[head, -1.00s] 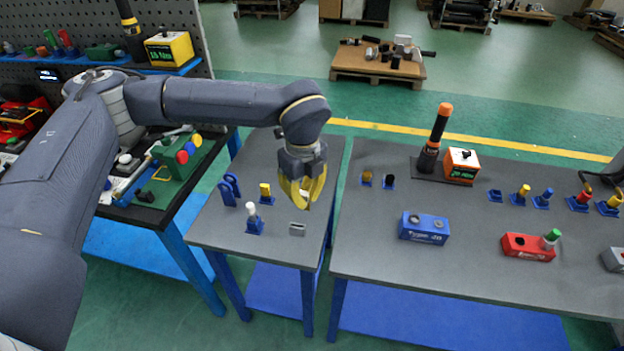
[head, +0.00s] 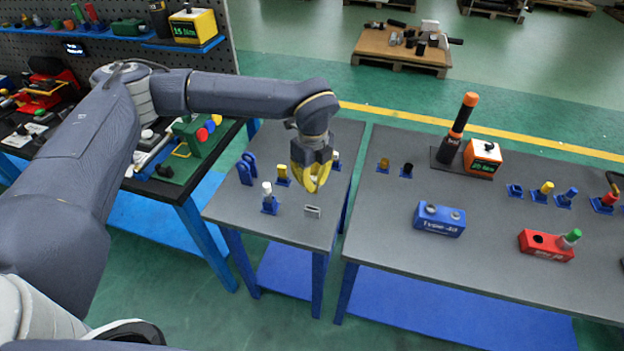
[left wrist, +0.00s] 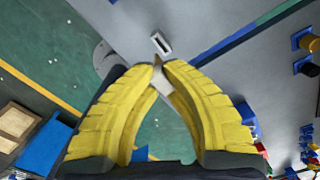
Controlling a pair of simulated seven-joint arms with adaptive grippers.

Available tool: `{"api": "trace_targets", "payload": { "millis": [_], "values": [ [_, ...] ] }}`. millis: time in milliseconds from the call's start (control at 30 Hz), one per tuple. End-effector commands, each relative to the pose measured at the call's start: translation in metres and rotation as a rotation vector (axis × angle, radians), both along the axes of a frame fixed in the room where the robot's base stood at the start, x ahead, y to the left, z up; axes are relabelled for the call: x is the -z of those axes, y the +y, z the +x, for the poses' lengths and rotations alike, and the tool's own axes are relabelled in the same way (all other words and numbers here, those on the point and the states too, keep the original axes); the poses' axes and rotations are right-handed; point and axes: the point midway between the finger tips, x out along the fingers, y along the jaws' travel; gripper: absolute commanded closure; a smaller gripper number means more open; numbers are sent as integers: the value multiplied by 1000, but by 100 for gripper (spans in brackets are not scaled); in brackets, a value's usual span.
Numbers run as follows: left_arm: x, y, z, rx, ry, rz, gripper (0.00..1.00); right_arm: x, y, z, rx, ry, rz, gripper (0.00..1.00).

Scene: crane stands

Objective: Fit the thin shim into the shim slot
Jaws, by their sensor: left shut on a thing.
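My left gripper (head: 314,190) has yellow fingers and points down over the small table. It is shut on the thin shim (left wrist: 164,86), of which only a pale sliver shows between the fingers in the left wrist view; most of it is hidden. The shim slot (head: 312,211) is a small grey block with a dark narrow opening on the small table, near its front right part. It also shows in the left wrist view just beyond the fingertips. In the head view the fingertips are just above and behind it, apparently apart from it. My right gripper is not in view.
A white-topped piece (head: 267,189) in a blue stand, a yellow piece (head: 283,172) and blue upright loops (head: 247,168) stand left of the slot. A gap separates this table from the larger table with a blue block (head: 439,220) and a red block (head: 546,244).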

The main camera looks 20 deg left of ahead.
Motion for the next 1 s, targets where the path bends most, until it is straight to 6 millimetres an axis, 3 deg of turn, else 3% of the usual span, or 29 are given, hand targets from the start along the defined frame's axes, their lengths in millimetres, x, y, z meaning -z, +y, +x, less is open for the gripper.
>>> {"api": "trace_targets", "payload": {
  "millis": [600, 1000],
  "values": [
    [45, 0, -1, 21, 2, 1, 100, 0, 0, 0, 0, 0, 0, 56],
    [58, 0, 0, 22, 0, 1, 100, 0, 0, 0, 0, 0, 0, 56]
  ]
}}
